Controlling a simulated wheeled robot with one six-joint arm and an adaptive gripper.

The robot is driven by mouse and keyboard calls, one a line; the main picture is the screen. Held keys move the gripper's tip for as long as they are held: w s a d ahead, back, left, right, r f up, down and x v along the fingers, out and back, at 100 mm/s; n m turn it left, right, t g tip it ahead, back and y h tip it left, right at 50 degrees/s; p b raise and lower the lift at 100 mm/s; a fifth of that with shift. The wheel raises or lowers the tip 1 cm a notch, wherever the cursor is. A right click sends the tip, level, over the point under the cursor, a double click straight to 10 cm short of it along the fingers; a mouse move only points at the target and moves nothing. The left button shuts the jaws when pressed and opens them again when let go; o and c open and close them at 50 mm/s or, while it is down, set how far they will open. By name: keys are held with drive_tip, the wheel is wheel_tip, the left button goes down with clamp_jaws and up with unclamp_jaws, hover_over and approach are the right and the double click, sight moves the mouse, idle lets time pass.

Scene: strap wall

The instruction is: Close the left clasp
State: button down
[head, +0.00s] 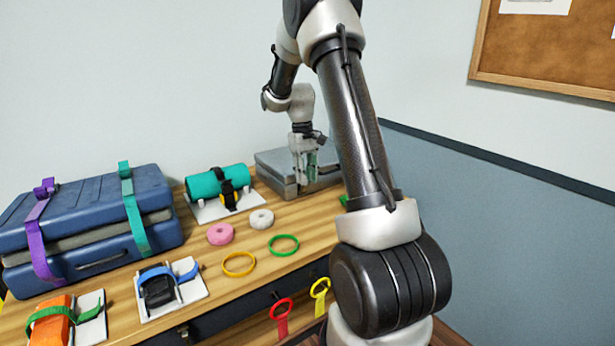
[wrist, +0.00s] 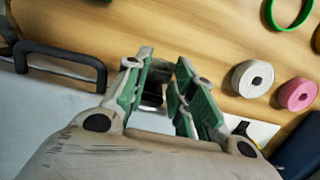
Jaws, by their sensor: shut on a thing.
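A grey hard case (head: 275,172) stands at the back of the wooden bench in the head view. Its grey lid (wrist: 50,115) and black handle (wrist: 65,62) show at the left of the wrist view. My gripper (head: 304,180) is at the case's front side. In the wrist view, my gripper (wrist: 160,80) has green-padded fingers with a small dark piece between them, which appears to be the left clasp (wrist: 152,95). The jaws are closed on it. Most of the clasp is hidden by the fingers, so its exact position cannot be told.
A teal roll (head: 203,186) on a white board lies left of the case. Pink (head: 220,234) and white (head: 262,219) rolls and a green ring (head: 284,245) lie in front. A strapped blue suitcase (head: 85,225) stands at the left. The wall is close behind.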

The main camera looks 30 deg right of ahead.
sight(303, 189)
drive_tip(key=shift+w, duration=0.2)
drive_tip(key=c, duration=1.2)
unclamp_jaws()
drive_tip(key=shift+r, duration=0.1)
wheel_tip(303, 189, up, 12)
drive_tip(key=w, duration=0.1)
drive_tip(key=shift+w+f, duration=0.2)
drive_tip(key=shift+w, duration=0.2)
